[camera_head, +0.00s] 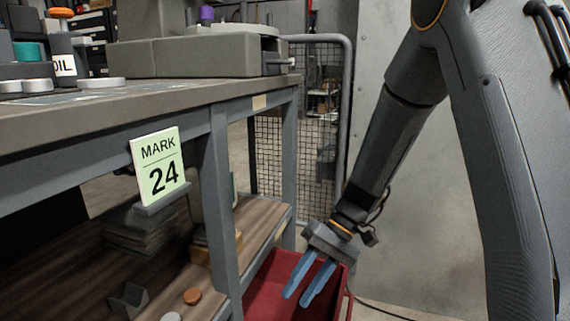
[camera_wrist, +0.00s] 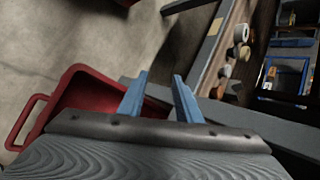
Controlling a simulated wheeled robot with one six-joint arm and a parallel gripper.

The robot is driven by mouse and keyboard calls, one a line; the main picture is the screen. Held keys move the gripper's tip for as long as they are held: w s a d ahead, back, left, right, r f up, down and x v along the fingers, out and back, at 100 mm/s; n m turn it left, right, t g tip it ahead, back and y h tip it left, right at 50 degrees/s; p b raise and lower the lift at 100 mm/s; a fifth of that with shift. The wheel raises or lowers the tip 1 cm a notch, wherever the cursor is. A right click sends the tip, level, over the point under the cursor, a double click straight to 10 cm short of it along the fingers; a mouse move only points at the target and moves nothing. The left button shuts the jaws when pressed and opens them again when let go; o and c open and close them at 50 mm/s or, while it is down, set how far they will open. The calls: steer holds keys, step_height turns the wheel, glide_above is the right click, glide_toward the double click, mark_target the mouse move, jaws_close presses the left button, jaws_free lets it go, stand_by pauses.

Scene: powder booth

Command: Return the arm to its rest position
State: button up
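My gripper (camera_head: 305,280) hangs at the end of my arm, to the right of the workbench, with its two blue fingers pointing down and left. The fingers are apart with nothing between them. In the head view it is in front of a red bin (camera_head: 272,281) on the floor. In the wrist view my gripper (camera_wrist: 159,88) shows its fingers spread, with the red bin (camera_wrist: 80,85) to the left and partly behind them.
The workbench (camera_head: 60,125) stands at left, with a green "MARK 24" sign (camera_head: 158,168) on its edge and a lower shelf (camera_head: 150,262) holding small parts. A mesh fence (camera_head: 300,150) stands behind. A grey panel (camera_head: 410,170) is at right.

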steer(key=s+a+r+n+t+h, duration=0.25)
steer(key=s+r, duration=0.35)
steer(key=s, duration=0.5)
steer(key=s+a+r+n+t+h, duration=0.25)
steer(key=s+r, duration=0.35)
steer(key=s, duration=0.4)
steer(key=d+r+m+p, duration=0.2)
steer(key=d+r+p, duration=0.5)
steer(key=p, duration=0.5)
steer(key=d+r+m+h+p, duration=0.1)
steer(key=d+r+m+p, duration=0.2)
steer(key=r+p, duration=0.9)
steer(key=d+r+m+h+p, duration=0.1)
steer(key=d+r+m+p, duration=0.1)
steer(key=d+r+p, duration=0.7)
steer(key=d+p, duration=0.1)
steer(key=p, duration=0.4)
steer(key=shift+d+r+m, duration=0.3)
steer(key=shift+d+r, duration=0.05)
steer(key=shift+r, duration=0.05)
steer(key=shift+w+a, duration=0.1)
steer(key=shift+a, duration=0.05)
